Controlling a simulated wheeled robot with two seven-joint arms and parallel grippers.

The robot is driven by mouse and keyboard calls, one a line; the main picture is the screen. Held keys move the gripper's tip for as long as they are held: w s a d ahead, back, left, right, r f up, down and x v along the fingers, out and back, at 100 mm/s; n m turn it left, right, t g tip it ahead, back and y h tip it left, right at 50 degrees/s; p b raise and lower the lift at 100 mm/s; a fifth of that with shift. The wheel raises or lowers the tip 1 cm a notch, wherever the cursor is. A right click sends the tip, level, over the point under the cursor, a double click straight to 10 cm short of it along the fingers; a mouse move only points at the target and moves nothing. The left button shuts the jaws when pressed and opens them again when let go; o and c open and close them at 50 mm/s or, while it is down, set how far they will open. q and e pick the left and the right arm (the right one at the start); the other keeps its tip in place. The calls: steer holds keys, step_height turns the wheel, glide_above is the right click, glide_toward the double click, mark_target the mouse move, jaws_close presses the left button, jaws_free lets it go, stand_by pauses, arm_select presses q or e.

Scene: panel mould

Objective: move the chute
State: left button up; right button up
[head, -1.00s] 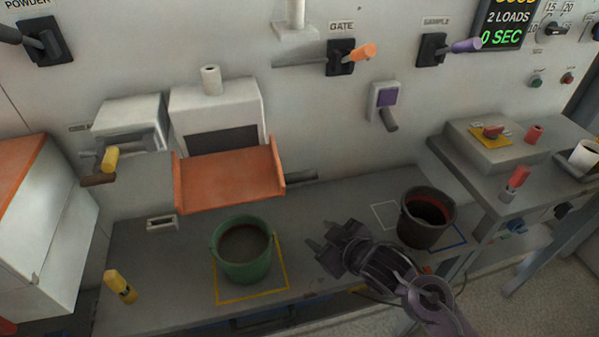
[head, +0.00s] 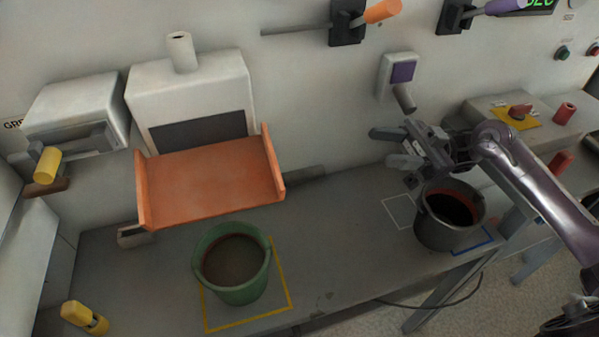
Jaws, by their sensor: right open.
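The orange chute (head: 212,183) is a shallow tray with raised side walls. It slopes out from under the white hopper housing (head: 190,95) on the wall, above the bench. The green bucket (head: 232,262) stands on the bench below the chute's front edge, within a yellow outline, with dark contents. My right gripper (head: 388,148) is open and empty, well to the right of the chute. It is near the wall, above and behind the dark bucket (head: 450,215). My left gripper is not in view.
A grey box with a yellow-handled lever (head: 46,165) is left of the chute. A purple-faced wall fitting (head: 402,75) is above my right gripper. The bench (head: 335,235) is clear between the buckets.

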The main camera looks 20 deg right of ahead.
step_height(320, 180, down, 2)
steer(key=f+b, duration=0.1)
steer(key=p, duration=0.5)
glide_toward(289, 175)
steer(key=x, duration=0.6)
steer(key=shift+a+r, duration=0.15)
steer(key=shift+a, duration=0.05)
steer(key=shift+a+r, duration=0.1)
steer(key=shift+a, duration=0.35)
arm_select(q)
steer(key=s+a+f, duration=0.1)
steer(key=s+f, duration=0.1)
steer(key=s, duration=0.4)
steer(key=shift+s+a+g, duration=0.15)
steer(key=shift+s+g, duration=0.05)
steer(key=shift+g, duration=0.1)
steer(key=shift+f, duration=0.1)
arm_select(e)
jaws_close()
